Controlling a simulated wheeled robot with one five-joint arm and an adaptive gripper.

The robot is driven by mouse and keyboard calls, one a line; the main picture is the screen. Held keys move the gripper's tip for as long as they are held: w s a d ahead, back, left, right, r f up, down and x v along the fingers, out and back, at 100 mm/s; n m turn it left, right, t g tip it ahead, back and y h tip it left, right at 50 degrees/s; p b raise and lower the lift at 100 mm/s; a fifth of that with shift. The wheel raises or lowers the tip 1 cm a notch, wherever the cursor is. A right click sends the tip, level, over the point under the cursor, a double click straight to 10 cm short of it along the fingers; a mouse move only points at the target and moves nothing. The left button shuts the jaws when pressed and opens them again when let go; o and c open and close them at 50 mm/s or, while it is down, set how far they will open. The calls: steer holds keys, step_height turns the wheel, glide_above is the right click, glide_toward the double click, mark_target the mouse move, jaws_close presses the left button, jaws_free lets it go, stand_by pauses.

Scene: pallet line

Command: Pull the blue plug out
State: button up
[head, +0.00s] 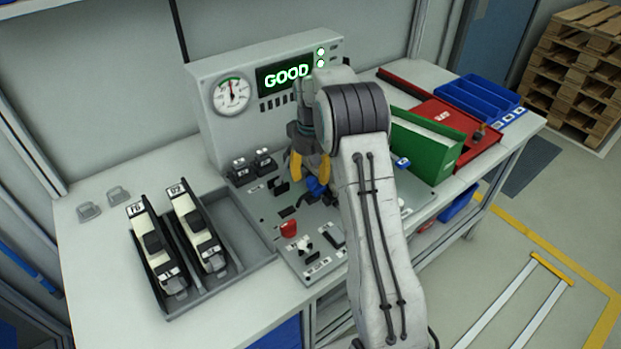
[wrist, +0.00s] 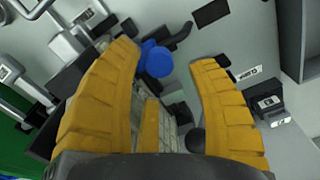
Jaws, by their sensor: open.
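The blue plug (wrist: 157,61) shows in the wrist view as a round blue head with a dark cable or lever beside it. It also shows in the head view (head: 317,187), low between and just below the yellow fingers, over the grey fixture panel (head: 268,212). My gripper (head: 311,178) points down over the panel, its yellow fingers apart and nothing held. In the wrist view my gripper (wrist: 168,58) has the plug between its fingertips, nearer the left finger, which partly covers it. I cannot tell whether that finger touches it. My arm hides part of the panel.
A tester with a gauge (head: 231,94) and a lit GOOD display (head: 286,76) stands behind the panel. A grey tray (head: 236,262) holds two units at left. A green bin (head: 425,143), red tray (head: 480,140) and blue bins (head: 478,97) stand at right. A red button (head: 288,228) is in front.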

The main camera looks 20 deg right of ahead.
mark_target(315, 188)
steer(key=shift+f, duration=1.25)
jaws_close()
